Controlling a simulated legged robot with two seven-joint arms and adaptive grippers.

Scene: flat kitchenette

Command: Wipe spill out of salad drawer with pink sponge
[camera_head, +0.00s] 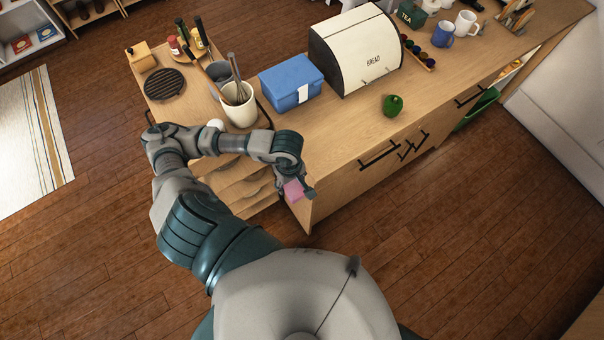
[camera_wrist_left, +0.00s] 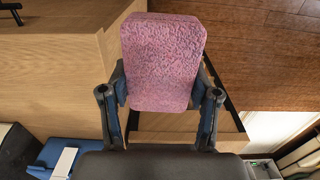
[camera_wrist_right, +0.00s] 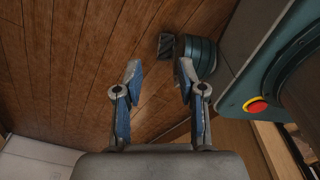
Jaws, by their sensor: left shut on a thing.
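The pink sponge (camera_head: 293,190) is held in my left gripper (camera_head: 296,192), at the near left end of the counter and beside its front corner. In the left wrist view the sponge (camera_wrist_left: 162,62) sits squarely between the two fingers of my left gripper (camera_wrist_left: 160,100), which are shut on its sides. My right gripper (camera_wrist_right: 155,80) shows only in the right wrist view, with its fingers apart and nothing between them, above the wooden floor. No salad drawer or spill can be made out in these frames.
Open shelves (camera_head: 240,180) are at the counter's left end, beside my left arm. The floor in front is clear.

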